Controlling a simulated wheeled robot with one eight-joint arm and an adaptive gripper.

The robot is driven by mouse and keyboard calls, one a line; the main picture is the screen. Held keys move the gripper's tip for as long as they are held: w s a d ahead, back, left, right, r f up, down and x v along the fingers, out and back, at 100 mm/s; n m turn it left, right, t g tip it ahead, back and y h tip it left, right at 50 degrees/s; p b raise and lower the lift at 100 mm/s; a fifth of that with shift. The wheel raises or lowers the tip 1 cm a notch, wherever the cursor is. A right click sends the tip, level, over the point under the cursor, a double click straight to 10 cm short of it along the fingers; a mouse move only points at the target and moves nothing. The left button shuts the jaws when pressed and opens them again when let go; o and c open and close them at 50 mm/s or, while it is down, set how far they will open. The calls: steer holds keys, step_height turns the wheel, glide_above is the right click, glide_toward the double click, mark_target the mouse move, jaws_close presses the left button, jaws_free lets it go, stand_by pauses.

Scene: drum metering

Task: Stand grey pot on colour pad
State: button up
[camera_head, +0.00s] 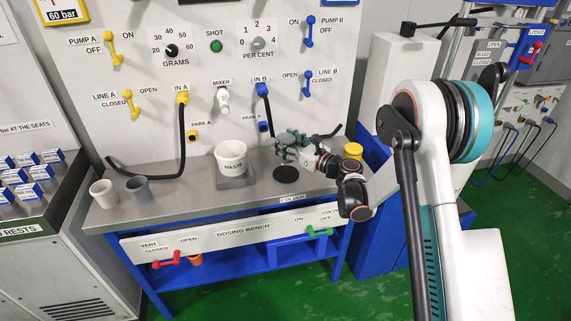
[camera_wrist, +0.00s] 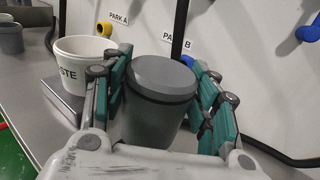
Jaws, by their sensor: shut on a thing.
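The grey pot (camera_wrist: 160,100), dark with a flat lid-like top, stands upright between the green-padded fingers of my gripper (camera_wrist: 162,92) in the wrist view. The fingers are shut on its two sides. In the head view my gripper (camera_head: 290,147) is above the right half of the bench, and the pot is hard to make out among the fingers. A round black pad (camera_head: 286,174) lies on the bench just in front of and below the gripper, close to the COLOUR label (camera_head: 292,199). The pad is bare in the head view and does not show in the wrist view.
A white WASTE tub (camera_head: 231,156) on a grey scale plate (camera_head: 235,182) stands left of the gripper. A white cup (camera_head: 103,193) and a grey cup (camera_head: 138,188) stand at the bench's left. A yellow-topped pot (camera_head: 352,150) is at the right. Black hoses hang from the panel.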

step_height(320, 180, down, 7)
steer(key=shift+r+b, duration=0.15)
steer(key=shift+b, duration=0.95)
steer(key=shift+r, duration=0.1)
steer(key=o, duration=1.2)
